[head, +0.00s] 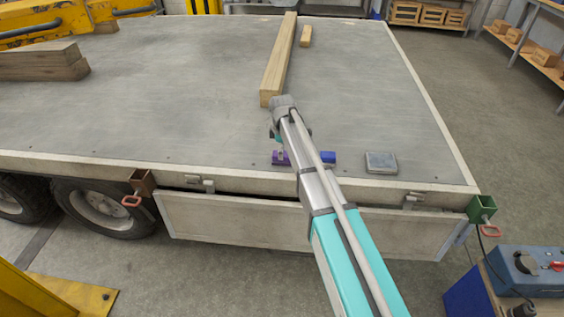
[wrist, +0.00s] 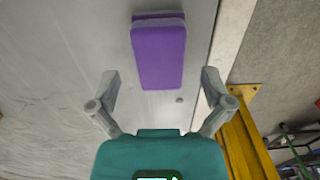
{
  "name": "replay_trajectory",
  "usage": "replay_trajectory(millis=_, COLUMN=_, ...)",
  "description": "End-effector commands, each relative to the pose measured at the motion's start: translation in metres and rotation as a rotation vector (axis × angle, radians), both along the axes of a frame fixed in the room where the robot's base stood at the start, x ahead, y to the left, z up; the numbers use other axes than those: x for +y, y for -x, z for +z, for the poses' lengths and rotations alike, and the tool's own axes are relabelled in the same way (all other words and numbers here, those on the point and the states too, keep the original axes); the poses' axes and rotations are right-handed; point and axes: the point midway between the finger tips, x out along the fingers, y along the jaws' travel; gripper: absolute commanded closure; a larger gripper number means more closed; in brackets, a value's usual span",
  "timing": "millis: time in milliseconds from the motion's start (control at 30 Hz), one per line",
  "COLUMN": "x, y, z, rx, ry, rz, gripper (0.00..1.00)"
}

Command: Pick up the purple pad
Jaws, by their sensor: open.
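The purple pad (head: 281,158) lies on the grey trailer deck (head: 190,110) near its front edge, partly hidden behind my arm in the head view. In the wrist view the purple pad (wrist: 159,55) is a rounded block at the top middle, beyond my fingertips. My gripper (wrist: 158,82) is open and empty, its two fingers spread to either side below the pad, not touching it. In the head view my gripper (head: 278,134) is mostly hidden by the wrist, above the deck near the pad.
A blue block (head: 328,157) and a grey square plate (head: 381,162) lie right of the pad. A long wooden beam (head: 278,62) and a small wood piece (head: 306,36) lie farther back. Stacked timber (head: 42,63) is at left. The middle deck is clear.

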Motion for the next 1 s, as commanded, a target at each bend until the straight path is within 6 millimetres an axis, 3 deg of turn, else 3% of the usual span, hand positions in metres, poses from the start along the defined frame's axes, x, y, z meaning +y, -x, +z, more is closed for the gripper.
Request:
replay_trajectory(millis=100, x=0.0, y=0.0, z=-0.013, rx=0.0, ry=0.0, rz=0.0, gripper=0.0)
replay_trajectory(millis=300, x=0.0, y=0.0, z=-0.022, rx=0.0, ry=0.0, rz=0.0, gripper=0.0)
replay_trajectory(millis=967, x=0.0, y=0.0, z=-0.023, rx=0.0, ry=0.0, rz=0.001, gripper=0.0)
replay_trajectory(millis=1000, x=0.0, y=0.0, z=-0.023, rx=0.0, ry=0.0, rz=0.001, gripper=0.04)
